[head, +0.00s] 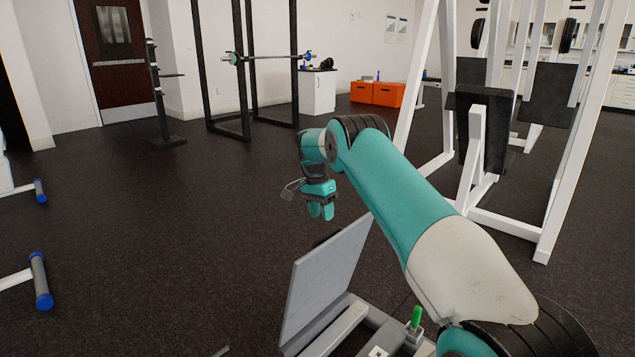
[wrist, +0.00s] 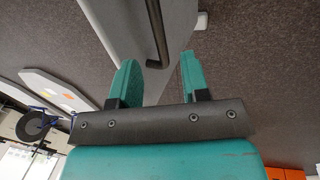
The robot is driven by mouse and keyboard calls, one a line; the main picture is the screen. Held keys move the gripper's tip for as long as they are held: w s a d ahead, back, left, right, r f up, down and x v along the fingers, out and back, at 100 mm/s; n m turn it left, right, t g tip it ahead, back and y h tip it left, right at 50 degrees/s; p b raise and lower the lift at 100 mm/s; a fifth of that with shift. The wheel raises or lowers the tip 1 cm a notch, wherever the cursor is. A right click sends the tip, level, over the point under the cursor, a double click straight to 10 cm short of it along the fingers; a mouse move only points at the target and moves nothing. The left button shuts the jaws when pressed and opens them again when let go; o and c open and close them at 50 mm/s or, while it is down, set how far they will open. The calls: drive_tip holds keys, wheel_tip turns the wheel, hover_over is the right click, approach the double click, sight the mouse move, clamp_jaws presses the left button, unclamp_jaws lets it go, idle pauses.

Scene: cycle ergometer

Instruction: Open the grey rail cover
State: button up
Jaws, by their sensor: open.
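The grey rail cover (head: 326,272) is a flat panel at the lower middle of the head view, standing steeply tilted above a light grey frame. In the wrist view its light grey face (wrist: 122,22) carries a dark bar handle (wrist: 157,35). My gripper (head: 321,212) points down above and slightly behind the cover's upper edge. In the wrist view my gripper (wrist: 158,72) is open, its two teal fingers apart with nothing between the tips. The handle shows beyond the fingers, roughly in line with the gap. I see no contact, and the exact distance is unclear.
A green lever (head: 416,318) stands on the frame (head: 345,325) at the lower right of the cover. A white-framed machine (head: 474,140) stands to the right. Blue-capped bars (head: 40,282) are at the left edge. Dark floor (head: 170,230) left of the cover is clear.

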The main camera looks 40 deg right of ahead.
wheel_tip(320, 180, up, 9)
drive_tip(key=w+p, duration=0.1)
drive_tip(key=p, duration=0.5)
drive_tip(key=shift+w+a+r+p, duration=0.15)
drive_tip(key=shift+w+p, duration=0.25)
drive_tip(key=shift+s+d, duration=0.1)
drive_tip(key=shift+d, duration=0.15)
drive_tip(key=c, duration=0.6)
drive_tip(key=shift+n+t+h, duration=0.5)
drive_tip(key=shift+t, duration=0.4)
drive_tip(key=s+d+f+p, duration=0.1)
drive_tip(key=s+d+f, duration=0.2)
drive_tip(key=shift+s+d+f, duration=0.25)
drive_tip(key=shift+s+f, duration=0.05)
drive_tip(key=shift+f, duration=0.05)
clamp_jaws()
drive_tip(key=t+y, duration=0.2)
drive_tip(key=t, duration=0.1)
approach(329, 237)
drive_tip(key=shift+s+a+r+m+p, duration=0.35)
drive_tip(key=shift+s+a+r+m, duration=0.05)
drive_tip(key=shift+s+a+r, duration=0.6)
drive_tip(key=shift+f, duration=0.2)
drive_tip(key=b+x, duration=0.1)
drive_tip(key=x, duration=0.8)
drive_tip(key=shift+w+f, duration=0.1)
drive_tip(key=shift+f, duration=0.2)
